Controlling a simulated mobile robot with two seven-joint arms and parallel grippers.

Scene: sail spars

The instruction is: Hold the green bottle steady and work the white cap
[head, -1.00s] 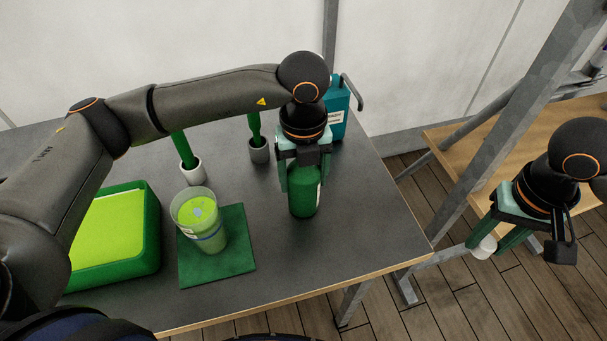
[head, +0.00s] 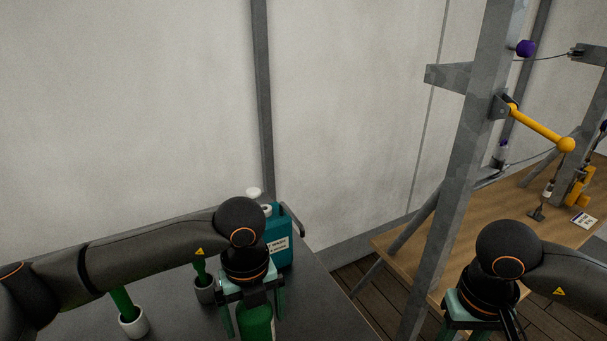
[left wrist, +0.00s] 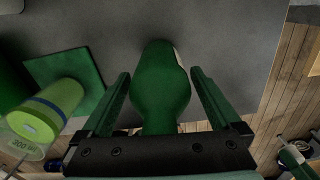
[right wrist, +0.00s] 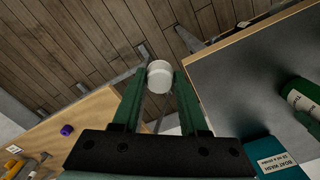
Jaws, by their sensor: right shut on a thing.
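The green bottle (head: 256,322) stands on the dark table, cut off by the bottom edge of the head view. My left gripper (head: 254,318) points down over it with one finger on each side. In the left wrist view the bottle (left wrist: 162,90) sits between the fingers (left wrist: 160,76), with a gap on both sides, so this gripper is open. In the right wrist view my right gripper (right wrist: 160,84) is shut on the white cap (right wrist: 159,70), held at its fingertips above the floor, right of the table and away from the bottle.
A teal jug (head: 279,245) stands just behind the bottle. Two pots with green handles, a nearer one (head: 134,322) and a farther one (head: 205,290), stand left. A grey post (head: 450,190) and wooden bench (head: 400,240) are right.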

